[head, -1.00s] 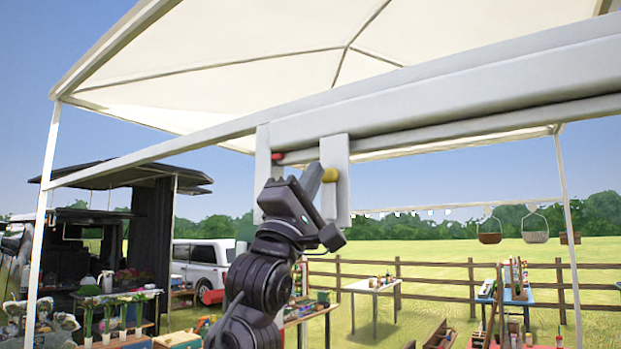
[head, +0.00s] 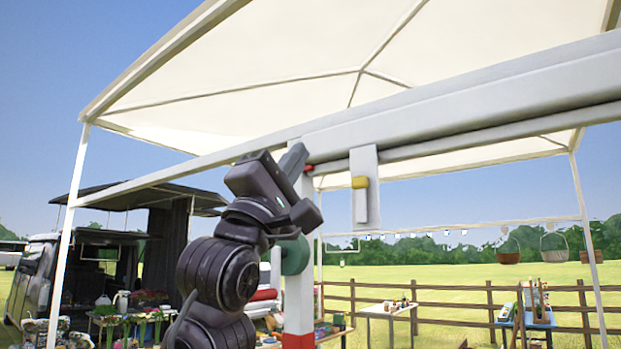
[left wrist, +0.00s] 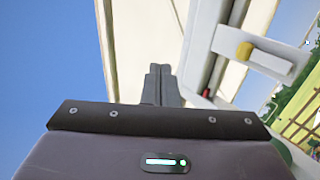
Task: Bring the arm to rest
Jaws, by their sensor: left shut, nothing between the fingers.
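My left arm rises from the bottom of the head view, dark and bent, with its gripper (head: 298,153) pointing up and right. The two fingers look closed together with nothing between them. They also show closed in the left wrist view (left wrist: 160,84). In the head view they overlap the awning's long white beam (head: 450,105) and the top of a white post; I cannot tell whether they touch. My right gripper is not in view.
The cream canopy (head: 270,75) spreads above. A red-based white post and a green round thing (head: 293,256) are close behind my wrist. A dark van stall (head: 100,270) is left. Tables, a wooden fence (head: 470,300) and hanging baskets (head: 555,247) are farther right.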

